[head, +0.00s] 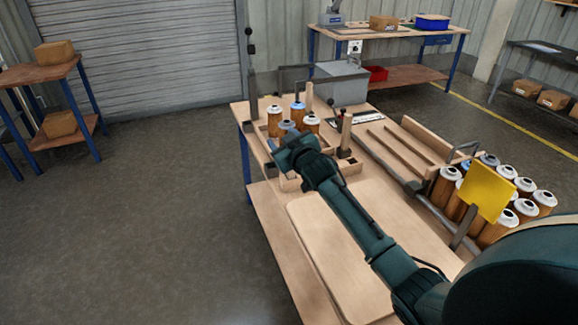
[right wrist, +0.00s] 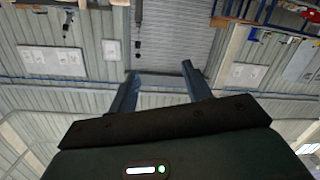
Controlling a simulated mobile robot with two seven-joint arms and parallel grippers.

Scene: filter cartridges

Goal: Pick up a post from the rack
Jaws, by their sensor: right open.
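Upright wooden posts stand on the far left part of the workbench. One light post (head: 309,96) rises behind the cartridges, and another post (head: 346,130) with a dark base stands just right of my right gripper. A low wooden rack (head: 350,167) shows in part behind my right arm. My right gripper (head: 282,148) is in front of the cartridges, and my own arm hides part of this area. In the right wrist view its two fingers (right wrist: 158,88) are apart with nothing between them. My left gripper is not in view.
Brown cartridges with white or blue tops (head: 274,120) stand in a holder near the gripper. More cartridges (head: 527,187) stand at the right, by a yellow plate (head: 487,190). A grey box (head: 341,82) sits behind. The board in front (head: 325,235) is clear.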

